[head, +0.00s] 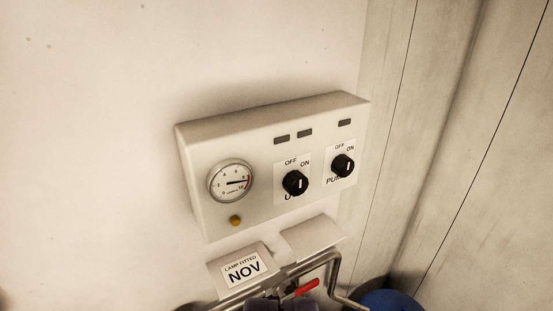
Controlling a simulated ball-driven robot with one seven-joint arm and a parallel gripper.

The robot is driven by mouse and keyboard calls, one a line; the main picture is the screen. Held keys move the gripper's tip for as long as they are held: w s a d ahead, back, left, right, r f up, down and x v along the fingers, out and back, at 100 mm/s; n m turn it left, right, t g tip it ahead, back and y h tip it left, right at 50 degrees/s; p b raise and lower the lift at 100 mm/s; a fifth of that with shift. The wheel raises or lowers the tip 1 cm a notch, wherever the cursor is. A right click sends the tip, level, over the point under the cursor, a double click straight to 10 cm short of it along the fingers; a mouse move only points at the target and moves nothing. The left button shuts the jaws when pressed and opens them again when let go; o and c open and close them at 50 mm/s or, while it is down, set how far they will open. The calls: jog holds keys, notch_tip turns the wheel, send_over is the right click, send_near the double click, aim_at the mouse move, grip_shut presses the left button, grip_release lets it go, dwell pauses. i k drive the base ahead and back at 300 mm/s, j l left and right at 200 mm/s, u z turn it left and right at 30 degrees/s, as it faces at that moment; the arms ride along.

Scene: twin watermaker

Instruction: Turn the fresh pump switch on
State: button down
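A pale control box (225,135) is fixed to the wall in the middle of the head view. The black rotary switch (343,166) at its right end has a label partly hidden by the knob, of which "PU" shows, with OFF and ON above it. Its white mark stands nearly upright; I cannot tell for sure which word it points to. A second black knob (295,183) to its left has a label starting with "U" and its own OFF and ON. Two dark purple shapes at the bottom edge look like my gripper (277,305), cut off by the frame and well below the switches.
The box carries a round gauge (231,181), a yellow button (235,221) and three dark indicators. Below are a card (243,270) reading "LAMP FITTED NOV", a metal pipe frame (334,272), a red handle (307,287) and a blue object (392,300). Space before the knobs looks clear.

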aim_at(343, 166)
jog(key=i+l+u, duration=0.2)
jog(key=l, duration=0.15)
jog(key=l+u, duration=0.2)
jog(key=l, duration=0.2)
jog(key=i+l+u, duration=0.25)
jog(key=l, duration=0.15)
jog(key=k, duration=0.1)
